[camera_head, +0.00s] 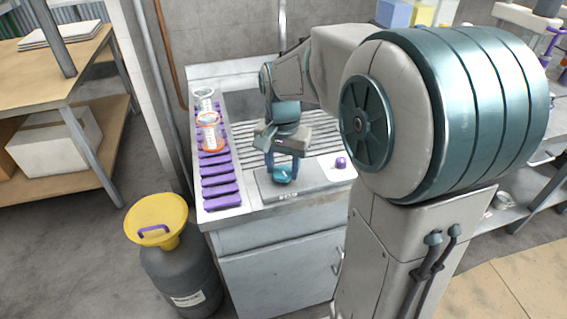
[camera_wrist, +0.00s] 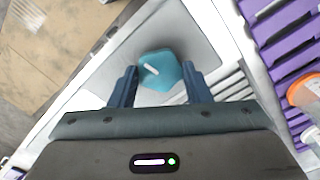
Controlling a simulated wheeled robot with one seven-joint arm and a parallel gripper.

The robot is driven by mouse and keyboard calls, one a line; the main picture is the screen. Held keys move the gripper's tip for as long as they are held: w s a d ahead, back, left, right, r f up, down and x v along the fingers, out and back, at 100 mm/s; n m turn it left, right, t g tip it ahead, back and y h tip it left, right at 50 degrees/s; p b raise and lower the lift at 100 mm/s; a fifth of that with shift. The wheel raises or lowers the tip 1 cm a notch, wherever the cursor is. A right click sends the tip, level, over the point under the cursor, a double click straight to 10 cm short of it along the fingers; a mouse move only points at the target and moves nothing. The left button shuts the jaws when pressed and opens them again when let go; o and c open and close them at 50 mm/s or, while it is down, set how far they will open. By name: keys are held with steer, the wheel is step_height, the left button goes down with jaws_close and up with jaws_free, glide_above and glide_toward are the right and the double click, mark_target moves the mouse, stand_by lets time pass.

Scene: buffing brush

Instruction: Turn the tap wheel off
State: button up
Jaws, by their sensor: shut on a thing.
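A teal, roughly six-sided knob with a white mark, which looks like the tap wheel (camera_wrist: 160,72), sits on a pale grey panel. It also shows in the head view (camera_head: 283,176), at the front of the counter. My gripper (camera_head: 282,170) points down at it, with one blue finger on each side. In the wrist view my gripper (camera_wrist: 160,80) is shut on the wheel, which lies between the fingertips. The wheel's underside is hidden, and I cannot tell its turned position.
A purple rack (camera_head: 220,185) holding orange-rimmed clear jars (camera_head: 210,132) stands left of my gripper. A purple knob (camera_head: 340,162) is on a white plate to the right. A yellow funnel (camera_head: 156,217) tops a grey drum on the floor at front left.

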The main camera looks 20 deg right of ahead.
mark_target(283, 171)
steer(key=shift+m, duration=0.8)
steer(key=o, duration=1)
step_height(283, 171, up, 14)
steer(key=p, duration=0.1)
steer(key=shift+p, duration=0.3)
